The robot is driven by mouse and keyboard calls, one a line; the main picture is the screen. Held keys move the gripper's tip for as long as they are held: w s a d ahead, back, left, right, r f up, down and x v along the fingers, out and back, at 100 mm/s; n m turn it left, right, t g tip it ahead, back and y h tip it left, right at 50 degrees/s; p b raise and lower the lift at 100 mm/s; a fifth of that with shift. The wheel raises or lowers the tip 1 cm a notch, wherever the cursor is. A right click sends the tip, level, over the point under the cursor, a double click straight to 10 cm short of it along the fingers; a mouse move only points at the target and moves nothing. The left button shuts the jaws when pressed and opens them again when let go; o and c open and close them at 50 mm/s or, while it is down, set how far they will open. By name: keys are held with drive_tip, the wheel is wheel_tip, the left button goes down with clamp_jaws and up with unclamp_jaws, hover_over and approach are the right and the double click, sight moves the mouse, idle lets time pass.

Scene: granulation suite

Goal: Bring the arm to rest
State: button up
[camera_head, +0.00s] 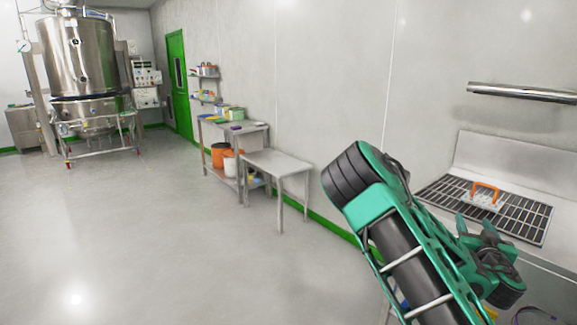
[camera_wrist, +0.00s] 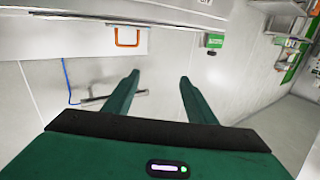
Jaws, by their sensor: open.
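My green arm is bent at the lower right of the head view, beside the steel bench with the grate. My gripper (camera_head: 475,221) is at the end of it, in front of the grate's near edge. In the wrist view my gripper (camera_wrist: 159,78) shows two green fingers spread apart with nothing between them. Beyond the fingers is pale wall or panel surface, and I see no contact. The arm's lower links are partly cut off by the head view's bottom edge.
An orange handle (camera_head: 487,188) stands on the dark grate (camera_head: 525,215). A steel rail (camera_head: 520,92) juts from the wall above. A bare steel table (camera_head: 277,161) and shelves line the wall. A large steel vessel (camera_head: 78,55) stands far left. The floor at left is clear.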

drive_tip(key=s+d+f+m+g+h, duration=0.3)
drive_tip(key=s+d+m+g+h, duration=0.25)
drive_tip(key=s+d, duration=0.35)
drive_tip(key=s+d+f+m+g+y, duration=0.2)
drive_tip(key=s+f+m+g, duration=0.1)
drive_tip(key=s+f+g, duration=0.3)
drive_tip(key=s+a+r+n+g+y, duration=0.1)
drive_tip(key=s+a+r+n+y, duration=0.1)
drive_tip(key=s+a, duration=0.6)
drive_tip(key=s+a+r+n+g+y, duration=0.2)
drive_tip(key=s+a+r+y, duration=0.2)
drive_tip(key=s+a, duration=0.4)
drive_tip(key=s+a+r+n+g+y, duration=0.2)
drive_tip(key=s+a+r+n+y, duration=0.1)
drive_tip(key=s+a, duration=0.4)
drive_tip(key=shift+s+a+r+y, duration=0.25)
drive_tip(key=shift+s+a+y, duration=0.15)
drive_tip(key=shift+s+y, duration=0.2)
drive_tip(key=shift+g, duration=0.25)
